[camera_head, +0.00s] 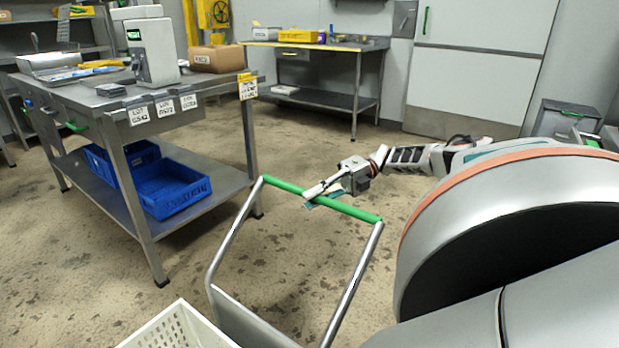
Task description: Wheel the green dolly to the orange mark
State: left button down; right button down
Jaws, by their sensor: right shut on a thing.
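The green dolly shows as a grey tubular frame with a green handle bar (345,208) across its top, in the lower middle of the head view. My right gripper (318,194) is shut on the green bar near its middle. Its arm comes in from the right. The lower part of the dolly and its wheels are out of the picture. A white perforated crate (178,330) shows at the bottom edge beside the frame; what it rests on cannot be seen. The orange mark is not in view. My left gripper is not in view.
A steel table (150,230) with blue crates (172,190) on its lower shelf stands at the left, close to the dolly frame. A second steel table (357,95) and a white cabinet (480,70) stand at the back. The speckled floor between them is clear.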

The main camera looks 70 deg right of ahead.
jog(key=c, duration=1.9)
grip_release()
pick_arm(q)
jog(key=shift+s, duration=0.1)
pick_arm(e)
jog(key=shift+r, duration=0.1)
